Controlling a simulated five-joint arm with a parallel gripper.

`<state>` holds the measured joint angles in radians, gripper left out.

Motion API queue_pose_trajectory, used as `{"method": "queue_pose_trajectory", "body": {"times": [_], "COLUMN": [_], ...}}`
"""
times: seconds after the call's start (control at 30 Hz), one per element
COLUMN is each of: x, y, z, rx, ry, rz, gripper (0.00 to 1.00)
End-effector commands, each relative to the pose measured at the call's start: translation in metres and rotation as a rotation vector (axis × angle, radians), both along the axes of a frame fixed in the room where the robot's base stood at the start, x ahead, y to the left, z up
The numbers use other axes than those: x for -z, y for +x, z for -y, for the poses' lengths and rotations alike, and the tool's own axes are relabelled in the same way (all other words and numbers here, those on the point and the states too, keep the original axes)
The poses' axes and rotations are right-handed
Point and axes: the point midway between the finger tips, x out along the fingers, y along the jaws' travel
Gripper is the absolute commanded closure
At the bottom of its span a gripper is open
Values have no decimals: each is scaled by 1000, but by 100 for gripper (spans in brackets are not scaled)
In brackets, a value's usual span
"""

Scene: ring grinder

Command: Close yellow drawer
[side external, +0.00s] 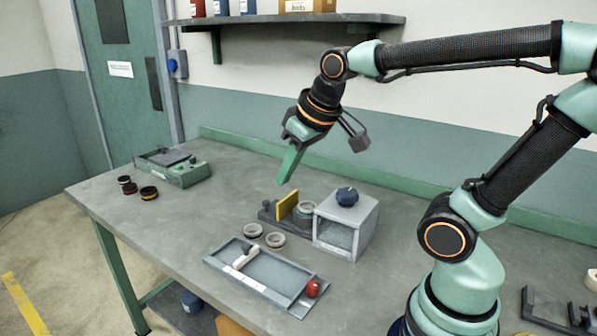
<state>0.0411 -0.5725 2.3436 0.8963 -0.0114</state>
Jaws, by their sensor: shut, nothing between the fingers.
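The yellow drawer front (287,206) stands upright on a dark base, left of a grey box (362,224) with a dark blue knob (347,196) on top. The drawer is out from the box, with a gap between its yellow front and the box. A ring-shaped piece (306,208) sits in that gap. My gripper (285,179) is shut and empty, its green fingers pointing down. It appears above the yellow front and apart from it in the picture; the exact depth is hard to tell.
Two grey rings (275,240) lie in front of the drawer. A grey tray (273,272) with a white-handled tool and a red knob (312,289) is nearer the camera. A green device (180,171) and several dark rings (149,193) stand far left. The table between is clear.

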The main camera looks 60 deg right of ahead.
Motion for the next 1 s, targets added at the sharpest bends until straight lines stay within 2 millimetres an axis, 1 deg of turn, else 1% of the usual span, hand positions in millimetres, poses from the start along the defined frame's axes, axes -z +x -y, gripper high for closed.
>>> {"method": "queue_pose_trajectory", "body": {"times": [0.03,0.23,0.37,0.4,0.47,0.6,0.67,0.8,0.9,1.0], "x": [-3,-10,-4,-1,5,24,35,65,88,109], "y": [15,71,107,118,135,170,184,212,227,237], "z": [7,34,55,63,74,103,115,147,167,184], "rx": [14,62,91,101,114,147,159,191,212,228], "ry": [-1,-5,-8,-7,-8,-9,-9,-8,-7,-5], "rz": [-13,-39,-57,-61,-70,-88,-96,-115,-126,-135], "gripper": [100,100,100,100,100,100,100,100,100,100]}}
